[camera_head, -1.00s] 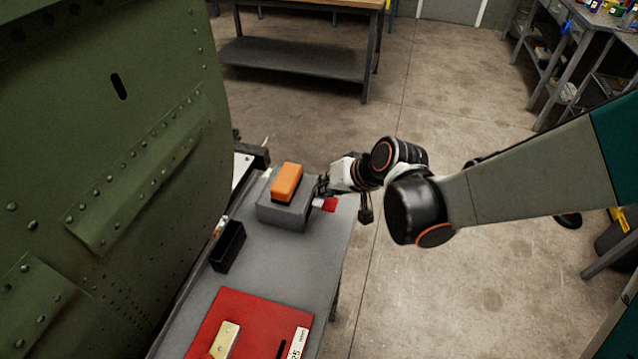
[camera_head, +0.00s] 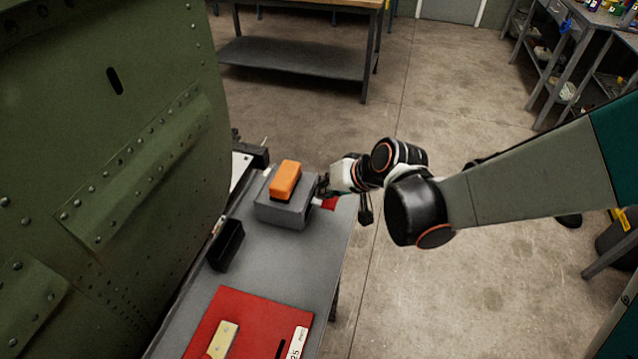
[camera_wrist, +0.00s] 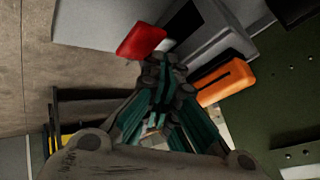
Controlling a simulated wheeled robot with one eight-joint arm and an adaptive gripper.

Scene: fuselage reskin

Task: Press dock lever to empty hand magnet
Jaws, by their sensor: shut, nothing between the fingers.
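The grey dock (camera_head: 283,212) stands on the grey cart top, with the orange hand magnet (camera_head: 285,180) sitting on it. The dock's red lever (camera_head: 329,202) sticks out at its right side. My gripper (camera_head: 323,187) is at the dock's right side, right by the lever. In the wrist view my gripper (camera_wrist: 160,62) is shut and empty. Its fingertips are close to the red lever (camera_wrist: 141,40), beside the dock (camera_wrist: 215,45); I cannot tell if they touch. The orange magnet (camera_wrist: 227,83) shows to their right.
The cart top (camera_head: 285,262) also holds a black open bin (camera_head: 227,246) and a red mat (camera_head: 240,318) with a pale metal plate (camera_head: 223,340). The green riveted fuselage (camera_head: 110,150) rises close along the left. Open floor lies to the right.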

